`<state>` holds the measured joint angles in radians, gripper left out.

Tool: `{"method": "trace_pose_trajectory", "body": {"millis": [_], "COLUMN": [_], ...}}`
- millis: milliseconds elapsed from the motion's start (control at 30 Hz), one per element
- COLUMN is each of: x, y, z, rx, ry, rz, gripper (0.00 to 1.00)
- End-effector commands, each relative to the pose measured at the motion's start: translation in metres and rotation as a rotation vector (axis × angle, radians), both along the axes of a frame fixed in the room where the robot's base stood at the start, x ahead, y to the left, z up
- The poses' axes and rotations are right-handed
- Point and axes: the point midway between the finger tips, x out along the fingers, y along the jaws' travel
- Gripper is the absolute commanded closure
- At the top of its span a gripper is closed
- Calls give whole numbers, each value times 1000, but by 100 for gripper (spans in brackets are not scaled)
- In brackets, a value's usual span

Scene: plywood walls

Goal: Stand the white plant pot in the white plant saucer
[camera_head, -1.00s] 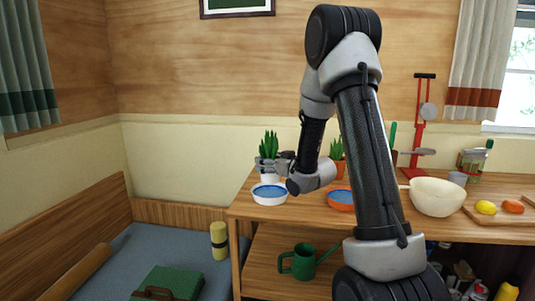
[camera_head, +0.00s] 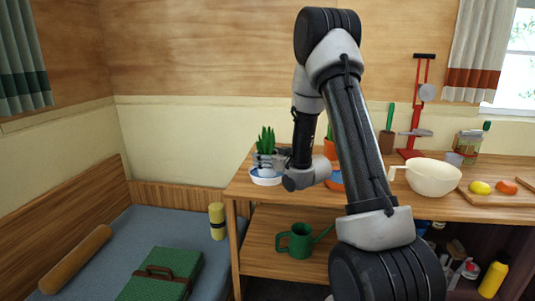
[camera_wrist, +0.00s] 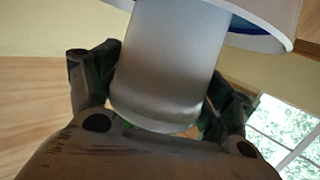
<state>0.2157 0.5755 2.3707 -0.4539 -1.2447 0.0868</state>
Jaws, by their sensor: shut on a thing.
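The white plant pot (camera_wrist: 168,55) holds a spiky green plant (camera_head: 266,139) and looks upright. My gripper (camera_head: 270,160) is shut around the pot; in the wrist view its dark fingers (camera_wrist: 160,88) press on both sides near the pot's rim. The white plant saucer (camera_head: 266,181), blue inside, stands on the wooden table near its left end. The pot is directly over the saucer, and its lower part overlaps the saucer (camera_wrist: 270,22) in the wrist view. I cannot tell whether the pot's base touches the saucer.
An orange pot (camera_head: 330,148) and orange saucer (camera_head: 336,181) stand just right, partly behind my arm. A cream bowl (camera_head: 433,178) and a cutting board (camera_head: 490,199) are further right. A green watering can (camera_head: 297,241) is on the shelf below.

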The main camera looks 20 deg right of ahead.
Motion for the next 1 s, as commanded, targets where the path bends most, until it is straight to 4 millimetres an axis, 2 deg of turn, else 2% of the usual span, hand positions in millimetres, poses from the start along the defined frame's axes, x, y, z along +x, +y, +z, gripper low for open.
{"method": "trace_pose_trajectory", "body": {"millis": [467,500,567,600,1000], "x": [0,0,0,0,-3], "y": [0,0,0,0,-1], "z": [-4,-4,-4,-4,-5], "rx": [0,0,1,1,1], "ry": [-3,-3,-3,-3,1], "rz": [0,0,0,0,-1], "gripper": [63,15,4,0,0]}}
